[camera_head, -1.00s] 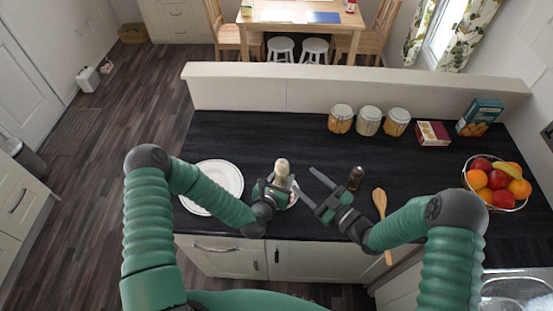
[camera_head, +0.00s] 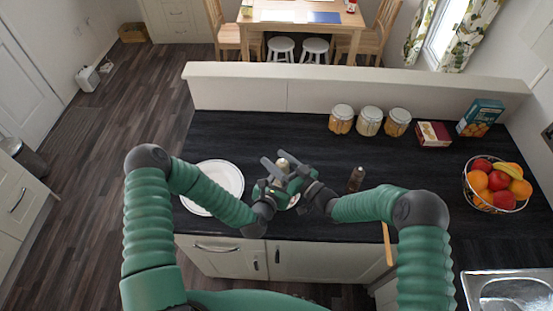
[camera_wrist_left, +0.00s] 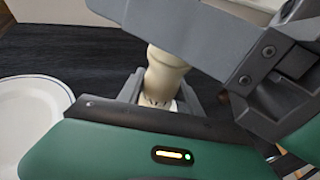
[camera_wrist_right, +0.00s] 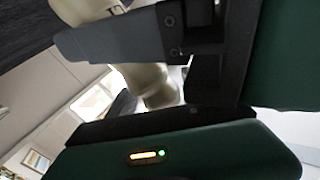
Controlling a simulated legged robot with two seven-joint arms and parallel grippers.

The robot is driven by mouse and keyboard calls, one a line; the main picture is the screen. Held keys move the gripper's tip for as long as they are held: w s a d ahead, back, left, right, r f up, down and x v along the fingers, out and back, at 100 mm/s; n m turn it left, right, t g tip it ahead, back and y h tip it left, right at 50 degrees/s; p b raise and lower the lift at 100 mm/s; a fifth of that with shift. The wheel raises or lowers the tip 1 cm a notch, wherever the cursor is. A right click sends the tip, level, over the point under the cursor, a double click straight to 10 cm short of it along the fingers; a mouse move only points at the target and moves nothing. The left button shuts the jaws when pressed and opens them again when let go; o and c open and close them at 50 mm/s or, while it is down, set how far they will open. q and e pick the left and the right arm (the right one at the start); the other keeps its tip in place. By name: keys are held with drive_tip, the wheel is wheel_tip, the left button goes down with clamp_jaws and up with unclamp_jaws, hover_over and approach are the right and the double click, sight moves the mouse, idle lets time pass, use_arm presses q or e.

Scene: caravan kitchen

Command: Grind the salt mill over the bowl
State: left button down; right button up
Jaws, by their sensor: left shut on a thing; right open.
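The cream salt mill (camera_wrist_left: 165,75) is upright in my left gripper (camera_head: 270,188), which is shut on it. Its pale top (camera_head: 283,157) shows between the grippers in the head view. My right gripper (camera_head: 282,170) is open, with its fingers on either side of the mill's upper part. The mill also shows between those fingers in the right wrist view (camera_wrist_right: 150,85); whether they touch it I cannot tell. A small white patch of what looks like the bowl (camera_head: 293,200) shows below the grippers, mostly hidden by them.
A white plate (camera_head: 222,178) lies left of the grippers. A dark mill (camera_head: 356,178) stands to the right, and a wooden spoon (camera_head: 387,243) is partly hidden by my right arm. Jars (camera_head: 370,120), boxes (camera_head: 433,134) and a fruit basket (camera_head: 497,184) stand farther off.

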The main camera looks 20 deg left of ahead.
drive_tip(key=c, duration=0.4)
clamp_jaws()
drive_tip(key=shift+w+d+m+t+h, duration=0.15)
drive_tip(key=shift+w+m+t+h, duration=0.1)
drive_tip(key=shift+m+t+h, duration=0.65)
drive_tip(key=shift+y, duration=0.3)
drive_tip(key=shift+o, duration=2)
unclamp_jaws()
drive_tip(key=shift+s, duration=0.1)
